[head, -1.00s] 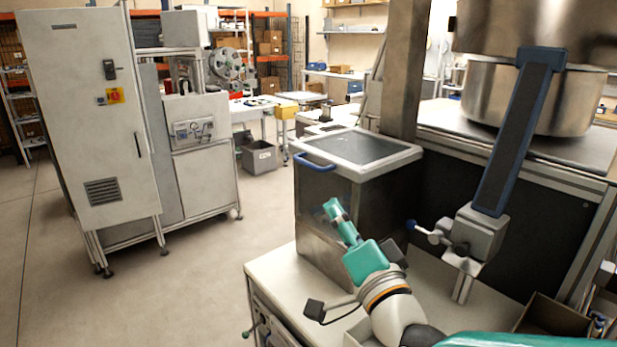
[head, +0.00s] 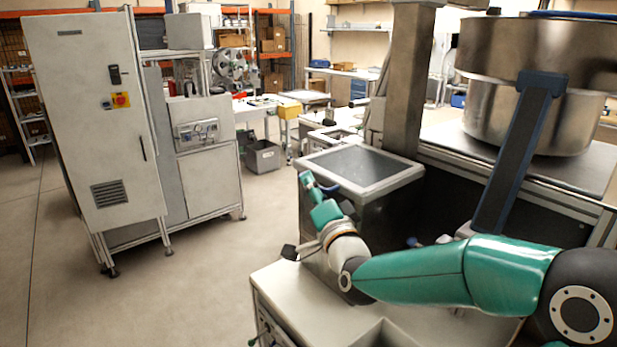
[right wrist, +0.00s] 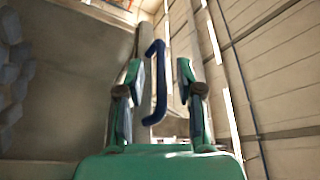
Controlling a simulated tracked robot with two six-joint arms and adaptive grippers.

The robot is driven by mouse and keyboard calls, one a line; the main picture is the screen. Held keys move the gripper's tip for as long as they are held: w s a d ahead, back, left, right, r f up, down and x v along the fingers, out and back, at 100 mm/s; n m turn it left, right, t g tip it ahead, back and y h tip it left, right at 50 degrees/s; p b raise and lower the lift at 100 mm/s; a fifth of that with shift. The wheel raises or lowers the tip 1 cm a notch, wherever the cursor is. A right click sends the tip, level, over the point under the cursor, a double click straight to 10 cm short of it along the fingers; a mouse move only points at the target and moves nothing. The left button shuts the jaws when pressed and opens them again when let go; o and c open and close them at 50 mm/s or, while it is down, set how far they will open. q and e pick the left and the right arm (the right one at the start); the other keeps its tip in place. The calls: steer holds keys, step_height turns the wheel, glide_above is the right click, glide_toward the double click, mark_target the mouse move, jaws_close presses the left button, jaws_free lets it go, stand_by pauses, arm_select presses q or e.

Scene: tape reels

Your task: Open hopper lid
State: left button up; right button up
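The hopper is a dark metal box with a pale-framed, dark-topped lid (head: 362,167), which lies shut. The lid's blue handle (head: 327,188) is on its near left edge and is partly covered by my right gripper (head: 310,183). In the right wrist view, the blue handle (right wrist: 155,85) stands between the two spread fingers of my right gripper (right wrist: 158,78). Gaps show on both sides of the handle, so the fingers are open and not closed on it. My left gripper is not in view.
A white bench (head: 300,298) lies below my right arm. A grey cabinet (head: 95,120) stands at the left. The floor between cabinet and hopper is clear, with a grey bin (head: 262,156) further back.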

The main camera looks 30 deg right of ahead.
steer(key=shift+x, duration=0.8)
jaws_close()
